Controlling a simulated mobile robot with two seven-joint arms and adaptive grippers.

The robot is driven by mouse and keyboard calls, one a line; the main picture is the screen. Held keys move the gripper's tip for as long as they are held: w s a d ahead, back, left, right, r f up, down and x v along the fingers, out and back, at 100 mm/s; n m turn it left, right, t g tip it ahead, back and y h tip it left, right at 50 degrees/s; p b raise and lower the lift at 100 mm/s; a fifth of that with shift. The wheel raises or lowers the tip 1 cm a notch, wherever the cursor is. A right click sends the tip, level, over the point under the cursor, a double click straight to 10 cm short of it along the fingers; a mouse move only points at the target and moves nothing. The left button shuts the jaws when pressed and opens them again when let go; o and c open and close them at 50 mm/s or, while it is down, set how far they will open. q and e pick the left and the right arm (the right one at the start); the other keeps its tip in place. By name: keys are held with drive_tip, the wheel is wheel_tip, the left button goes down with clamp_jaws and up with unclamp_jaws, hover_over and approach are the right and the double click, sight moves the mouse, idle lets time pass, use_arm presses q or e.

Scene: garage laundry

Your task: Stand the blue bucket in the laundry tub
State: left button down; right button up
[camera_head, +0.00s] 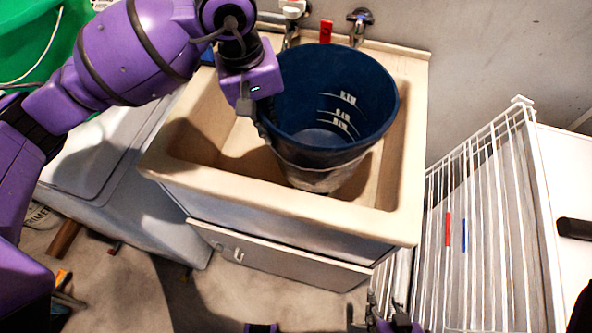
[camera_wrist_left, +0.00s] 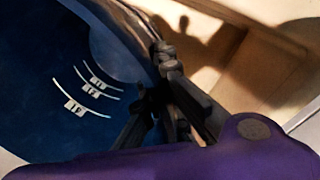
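The blue bucket (camera_head: 335,95) is upright or nearly so inside the basin of the laundry tub (camera_head: 290,198). Its lower part is below the tub's rim; I cannot tell whether its base touches the basin floor. My left gripper (camera_head: 262,128) is at the bucket's left rim. In the left wrist view the fingers (camera_wrist_left: 155,78) close over the bucket's wall (camera_wrist_left: 60,90), with the basin beyond. My right gripper (camera_head: 361,311) is low at the bottom edge of the head view, empty, with its fingers apart, in front of the tub.
Faucets (camera_head: 358,25) and a red object (camera_head: 326,31) are at the tub's back edge. A white appliance (camera_head: 110,165) stands left of the tub. A white wire rack (camera_head: 480,220) stands to the right. The basin's left part is free.

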use_arm(q)
drive_tip(key=f, duration=0.5)
drive_tip(key=d+f, duration=0.1)
drive_tip(key=f, duration=0.2)
wheel_tip(320, 180, down, 4)
drive_tip(key=shift+s+r, duration=0.1)
drive_tip(key=shift+r, duration=0.15)
drive_tip(key=c, duration=2.5)
unclamp_jaws()
drive_tip(key=shift+f, duration=0.25)
drive_tip(key=o, duration=0.5)
drive_tip(key=shift+a, duration=0.1)
drive_tip(key=shift+r, duration=0.1)
drive_tip(key=r, duration=0.4)
drive_tip(key=a+r, duration=0.1)
drive_tip(key=r, duration=0.7)
drive_tip(key=shift+s+a+r, duration=0.1)
drive_tip(key=shift+s+a, duration=0.15)
drive_tip(key=shift+s, duration=0.05)
